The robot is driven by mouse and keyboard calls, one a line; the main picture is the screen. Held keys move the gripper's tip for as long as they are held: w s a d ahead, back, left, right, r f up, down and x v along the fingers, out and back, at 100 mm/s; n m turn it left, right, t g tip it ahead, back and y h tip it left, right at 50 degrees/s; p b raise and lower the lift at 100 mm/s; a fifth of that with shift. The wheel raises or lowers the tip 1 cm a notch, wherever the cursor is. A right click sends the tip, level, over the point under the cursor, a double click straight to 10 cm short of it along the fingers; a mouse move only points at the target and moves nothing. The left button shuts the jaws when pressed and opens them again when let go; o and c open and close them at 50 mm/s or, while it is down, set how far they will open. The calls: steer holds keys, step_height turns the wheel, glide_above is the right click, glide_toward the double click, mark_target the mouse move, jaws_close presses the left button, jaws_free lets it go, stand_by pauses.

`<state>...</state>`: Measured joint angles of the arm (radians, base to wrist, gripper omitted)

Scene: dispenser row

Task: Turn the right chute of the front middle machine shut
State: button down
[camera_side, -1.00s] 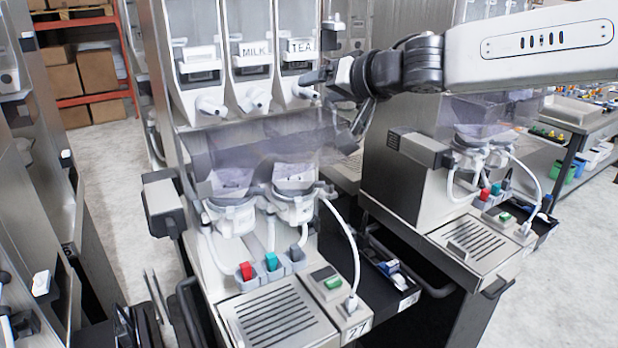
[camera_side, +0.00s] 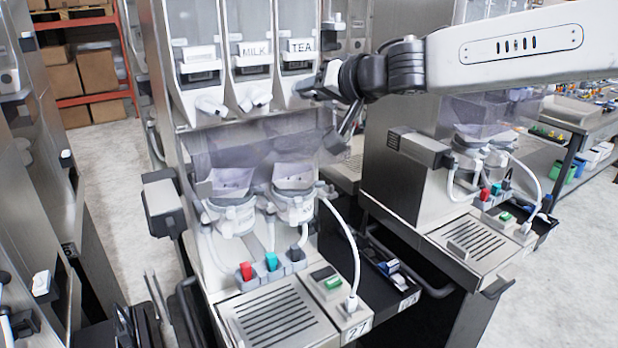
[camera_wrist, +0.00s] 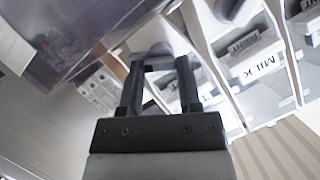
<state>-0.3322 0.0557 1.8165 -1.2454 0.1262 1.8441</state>
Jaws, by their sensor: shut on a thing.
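The front middle machine has three canisters in the side view, with the MILK label (camera_side: 254,49) on the middle one and the TEA label (camera_side: 301,45) on the right one. Below them, the left chute (camera_side: 211,104) and the middle chute (camera_side: 256,98) are white spouts. My gripper (camera_side: 309,88) is at the right chute, under the TEA canister, and mostly hides it. In the wrist view my gripper (camera_wrist: 158,62) is shut on the pale rounded right chute (camera_wrist: 153,50), which lies between its two dark fingers. The chute's turn angle is hard to tell.
A clear splash guard (camera_side: 265,143) and two mixing bowls (camera_side: 294,178) are below the chutes. A neighbouring machine (camera_side: 425,165) stands to the right, under my arm. The MILK label (camera_wrist: 258,65) and another chute (camera_wrist: 234,8) show close by in the wrist view.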

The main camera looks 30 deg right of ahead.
steer(key=shift+n+h, duration=0.3)
steer(key=n+h, duration=0.3)
steer(key=n, duration=0.2)
steer(key=a+n+t+h, duration=0.1)
steer(key=n+h, duration=0.2)
steer(key=n, duration=0.2)
steer(key=n+t+h, duration=0.1)
steer(key=n+h, duration=0.2)
steer(key=n, duration=0.2)
steer(key=shift+a+f, duration=0.15)
steer(key=shift+f, duration=0.1)
stand_by(0.9)
stand_by(0.4)
steer(key=shift+c, duration=1.4)
jaws_free()
steer(key=shift+s, duration=0.1)
